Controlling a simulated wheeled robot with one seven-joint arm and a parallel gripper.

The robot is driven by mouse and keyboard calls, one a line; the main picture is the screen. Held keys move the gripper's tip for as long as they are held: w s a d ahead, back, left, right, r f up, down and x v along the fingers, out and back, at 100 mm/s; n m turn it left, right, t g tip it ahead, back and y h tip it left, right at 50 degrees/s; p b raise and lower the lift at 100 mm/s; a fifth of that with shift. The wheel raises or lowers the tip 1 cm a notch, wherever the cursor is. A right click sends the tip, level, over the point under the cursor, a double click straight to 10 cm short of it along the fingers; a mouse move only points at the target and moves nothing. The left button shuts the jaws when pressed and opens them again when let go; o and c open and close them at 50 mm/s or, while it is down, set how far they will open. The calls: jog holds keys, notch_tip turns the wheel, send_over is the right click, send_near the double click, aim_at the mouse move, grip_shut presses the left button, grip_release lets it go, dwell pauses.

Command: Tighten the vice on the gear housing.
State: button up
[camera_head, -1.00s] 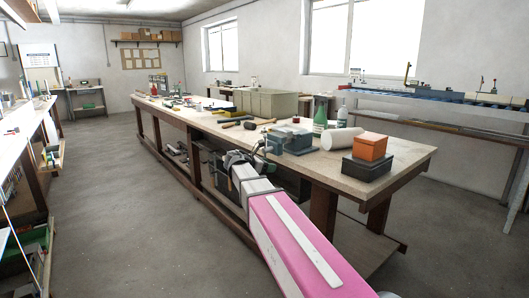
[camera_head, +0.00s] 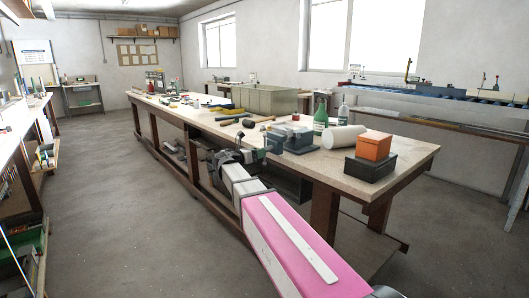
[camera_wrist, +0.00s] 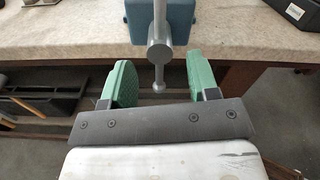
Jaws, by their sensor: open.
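The vice (camera_head: 298,139) is blue-grey and stands at the near edge of the workbench. In the wrist view its blue body (camera_wrist: 182,20) shows at the top, with a round grey screw hub and a vertical grey handle bar (camera_wrist: 158,76) ending in a small knob. My gripper (camera_head: 263,147) is just in front of the vice. In the wrist view its green fingers (camera_wrist: 161,84) are apart, and the lower bar shows between them in the picture, with no visible contact. I cannot make out the gear housing clearly; the vice's top is cut off in the wrist view.
An orange box (camera_head: 374,145) sits on a dark box (camera_head: 369,168) right of the vice. Floor at left is clear.

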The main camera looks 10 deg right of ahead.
aim_at(267, 149)
jog(key=shift+x, duration=2.15)
grip_shut()
